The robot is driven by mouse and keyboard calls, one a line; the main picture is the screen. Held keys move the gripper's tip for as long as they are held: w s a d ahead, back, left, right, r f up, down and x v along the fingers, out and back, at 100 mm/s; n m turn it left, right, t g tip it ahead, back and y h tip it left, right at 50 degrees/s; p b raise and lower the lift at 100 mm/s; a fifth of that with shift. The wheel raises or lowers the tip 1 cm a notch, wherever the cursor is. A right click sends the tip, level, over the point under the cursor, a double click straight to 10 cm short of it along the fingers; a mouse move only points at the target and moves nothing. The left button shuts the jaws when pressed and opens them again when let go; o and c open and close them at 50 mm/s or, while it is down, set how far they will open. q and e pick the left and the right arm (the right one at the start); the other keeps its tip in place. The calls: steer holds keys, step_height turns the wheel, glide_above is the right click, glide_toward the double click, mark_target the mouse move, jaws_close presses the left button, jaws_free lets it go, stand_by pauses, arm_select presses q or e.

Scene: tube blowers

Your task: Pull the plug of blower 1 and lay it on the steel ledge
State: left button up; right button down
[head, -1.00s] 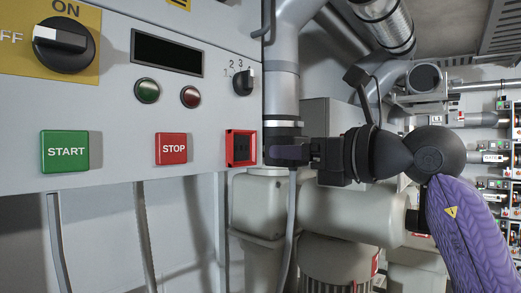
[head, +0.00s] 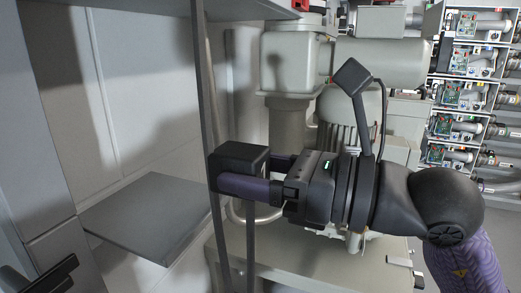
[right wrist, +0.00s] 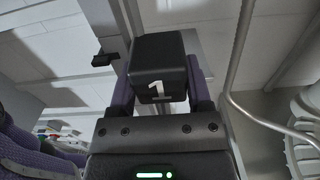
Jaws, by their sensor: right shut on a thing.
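The plug of blower 1 (head: 238,160) is a black block held in my right gripper (head: 245,172). In the right wrist view, the plug (right wrist: 158,68) shows a white "1" between my purple fingers (right wrist: 160,90), which are shut on it. It hangs in the air, clear of the panel. The steel ledge (head: 150,215) is a bare grey plate at the left of the head view, by the wall. The plug is to the right of the ledge and looks higher than it. The panel's socket is out of view.
A grey strip or cord (head: 204,90) runs down close to the plug, and another grey length (head: 250,245) hangs below it. The panel's underside (head: 250,12) is above. Pale blower machinery (head: 290,60) stands behind, with racks (head: 470,90) at right.

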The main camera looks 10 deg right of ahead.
steer(key=p, duration=0.2)
glide_above(180, 212)
steer(key=v, duration=0.2)
steer(key=shift+a+f, duration=0.15)
steer(key=shift+f, duration=0.6)
steer(key=shift+w+a+f+b, duration=0.2)
steer(key=shift+a+f+b, duration=0.05)
steer(key=shift+f+b, duration=0.15)
steer(key=shift+w+a+f+b, duration=0.25)
steer(key=shift+f+b, duration=0.15)
steer(key=shift+w+a+f, duration=0.15)
steer(key=shift+a+f, duration=0.05)
steer(key=shift+f, duration=0.1)
steer(key=shift+f+b, duration=0.45)
steer(key=shift+b, duration=0.2)
jaws_free()
steer(key=shift+f, duration=0.1)
